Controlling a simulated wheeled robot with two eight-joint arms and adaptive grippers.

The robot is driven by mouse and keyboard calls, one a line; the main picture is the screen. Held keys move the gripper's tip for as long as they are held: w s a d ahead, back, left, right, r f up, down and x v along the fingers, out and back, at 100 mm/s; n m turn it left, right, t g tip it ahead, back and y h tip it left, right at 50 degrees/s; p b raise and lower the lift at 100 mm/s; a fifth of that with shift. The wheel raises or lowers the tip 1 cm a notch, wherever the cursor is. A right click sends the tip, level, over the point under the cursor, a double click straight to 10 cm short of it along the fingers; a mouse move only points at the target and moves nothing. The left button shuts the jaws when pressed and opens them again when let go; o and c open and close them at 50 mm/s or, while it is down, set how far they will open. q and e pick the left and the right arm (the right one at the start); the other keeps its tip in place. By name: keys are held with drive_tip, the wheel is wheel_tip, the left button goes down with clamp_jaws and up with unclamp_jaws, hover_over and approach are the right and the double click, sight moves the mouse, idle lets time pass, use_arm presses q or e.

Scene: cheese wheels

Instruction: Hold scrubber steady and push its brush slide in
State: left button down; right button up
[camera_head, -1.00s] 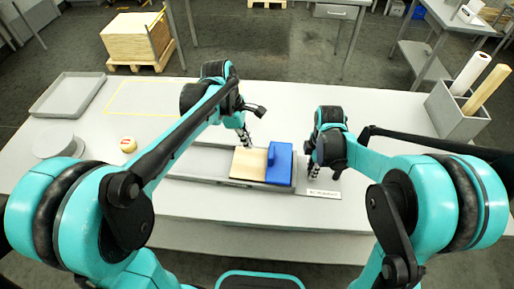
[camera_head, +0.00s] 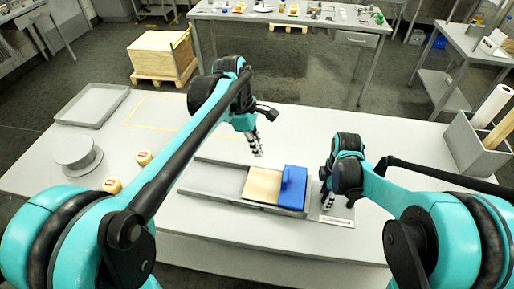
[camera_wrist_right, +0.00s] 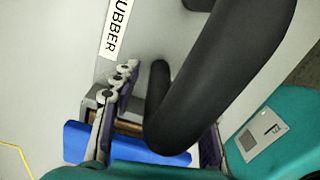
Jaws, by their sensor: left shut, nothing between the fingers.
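The scrubber shows in the head view as a long grey tray-like body (camera_head: 212,183). A pale wooden piece (camera_head: 262,185) and a blue block (camera_head: 293,188) sit at its right part. Which piece is the brush slide I cannot tell. My left gripper (camera_head: 257,150) is shut and empty, just beyond the wooden piece's far edge, apparently not touching it. My right gripper (camera_head: 327,199) is at the scrubber's right end, pointing down. In the right wrist view the blue block (camera_wrist_right: 125,143) shows past one finger. A black curved part hides the space between the fingers, so its grip is unclear.
A label plate (camera_head: 337,220) lies by the scrubber's right end. A round grey stand (camera_head: 77,155), small cheese wheels (camera_head: 112,185) and an empty grey tray (camera_head: 92,105) are at left. A grey bin with rolls (camera_head: 470,145) is at right. The table's back middle is clear.

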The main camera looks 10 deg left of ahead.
drive_tip(key=o, duration=0.6)
drive_tip(key=shift+r, duration=0.1)
drive_tip(key=shift+r+p, duration=4.1)
drive_tip(key=shift+r, duration=1.35)
wheel_tip(320, 180, up, 12)
drive_tip(key=shift+f, duration=0.1)
